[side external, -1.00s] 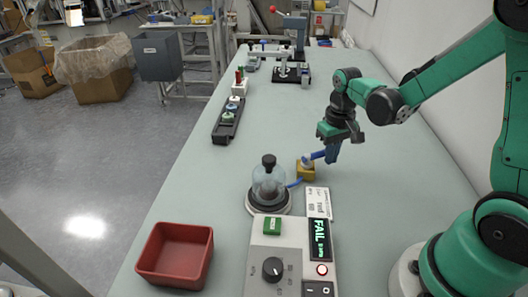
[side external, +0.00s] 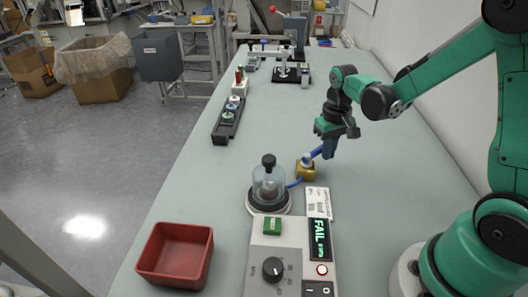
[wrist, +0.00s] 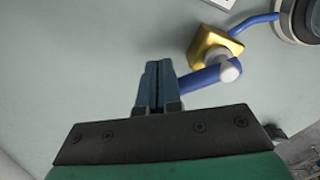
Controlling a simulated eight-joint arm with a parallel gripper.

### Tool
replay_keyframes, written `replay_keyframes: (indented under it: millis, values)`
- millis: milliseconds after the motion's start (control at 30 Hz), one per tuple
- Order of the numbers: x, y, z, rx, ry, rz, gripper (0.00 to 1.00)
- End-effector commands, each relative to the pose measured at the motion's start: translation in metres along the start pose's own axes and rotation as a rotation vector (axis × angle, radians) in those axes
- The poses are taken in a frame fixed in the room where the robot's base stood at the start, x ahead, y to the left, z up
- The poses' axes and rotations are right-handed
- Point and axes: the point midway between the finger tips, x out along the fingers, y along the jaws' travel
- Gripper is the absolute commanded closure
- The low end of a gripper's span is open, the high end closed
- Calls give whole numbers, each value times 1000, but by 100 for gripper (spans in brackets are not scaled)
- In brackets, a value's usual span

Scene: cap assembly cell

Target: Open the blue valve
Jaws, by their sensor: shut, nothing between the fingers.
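The blue valve has a brass block (side external: 305,172) with a pale round pivot and a blue lever (side external: 316,153). The lever points away from the block, up and to the right in the side view. In the wrist view, the brass block (wrist: 209,42) is right of my fingers, and the lever (wrist: 203,80) runs from the pale pivot to their right side. My gripper (side external: 329,152) is shut and empty, fingers pointing down at the lever's free end. Its fingertips (wrist: 158,68) also show in the wrist view. The fingers look to be against the lever's end, but contact is not certain.
A blue hose joins the block to a glass bell jar (side external: 268,184) on a round base. A tester panel (side external: 290,262) reading FAIL and a red bin (side external: 176,254) stand in front. A black rack (side external: 226,127) lies farther back.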

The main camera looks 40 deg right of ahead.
Motion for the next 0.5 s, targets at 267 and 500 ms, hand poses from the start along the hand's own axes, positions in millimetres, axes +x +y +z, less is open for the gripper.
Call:
replay_keyframes:
  millis: [267, 500]
  values:
    - [0, 0, -7, 0, 0, 0, 100]
    - [0, 0, -11, 0, 0, 0, 100]
